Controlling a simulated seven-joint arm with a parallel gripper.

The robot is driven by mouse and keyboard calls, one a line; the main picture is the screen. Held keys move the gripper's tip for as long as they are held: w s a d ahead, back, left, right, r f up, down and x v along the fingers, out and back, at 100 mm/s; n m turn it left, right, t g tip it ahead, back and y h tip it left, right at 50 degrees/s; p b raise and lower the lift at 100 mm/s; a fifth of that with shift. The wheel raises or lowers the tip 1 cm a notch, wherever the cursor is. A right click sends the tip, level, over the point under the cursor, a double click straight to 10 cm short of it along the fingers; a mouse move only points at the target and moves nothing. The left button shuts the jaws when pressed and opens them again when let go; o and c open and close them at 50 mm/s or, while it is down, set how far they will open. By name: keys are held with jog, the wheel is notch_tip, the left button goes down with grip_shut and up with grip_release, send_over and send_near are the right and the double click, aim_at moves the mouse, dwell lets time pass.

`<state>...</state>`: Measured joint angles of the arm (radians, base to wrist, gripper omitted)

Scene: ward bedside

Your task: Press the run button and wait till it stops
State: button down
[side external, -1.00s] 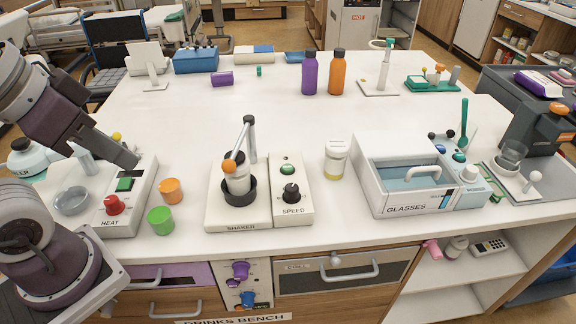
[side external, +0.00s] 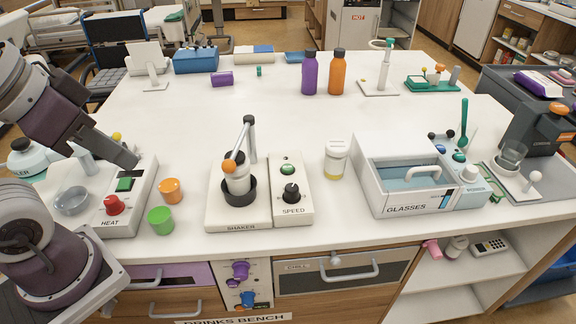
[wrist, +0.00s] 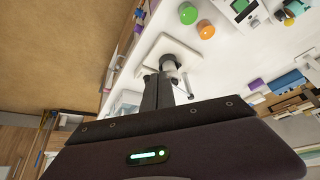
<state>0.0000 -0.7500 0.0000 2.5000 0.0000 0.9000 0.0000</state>
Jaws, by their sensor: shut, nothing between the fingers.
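No button is legibly marked run. The speed box (side external: 292,214) beside the shaker (side external: 238,218) has a round green button (side external: 287,170) above a black knob (side external: 291,193). In the wrist view, my gripper (wrist: 163,78) points at a pale cylinder on a white plate; contact cannot be told.
An orange cup (side external: 171,190) and a green cup (side external: 161,220) stand right of the heat box. The shaker's raised lever (side external: 246,137) stands left of the speed box. A jar (side external: 335,160) and the glasses box (side external: 400,206) stand to the right. The table's middle is clear.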

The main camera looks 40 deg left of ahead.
dwell(0.7)
jog(key=m+t+h, duration=0.1)
jog(key=m+t, duration=0.2)
jog(key=m, duration=0.8)
send_over(284, 169)
notch_tip(284, 169, down, 11)
jog(key=shift+w, duration=0.1)
jog(key=shift+f, duration=0.1)
jog(key=shift+f, duration=4.35)
jog(key=shift+f, duration=0.4)
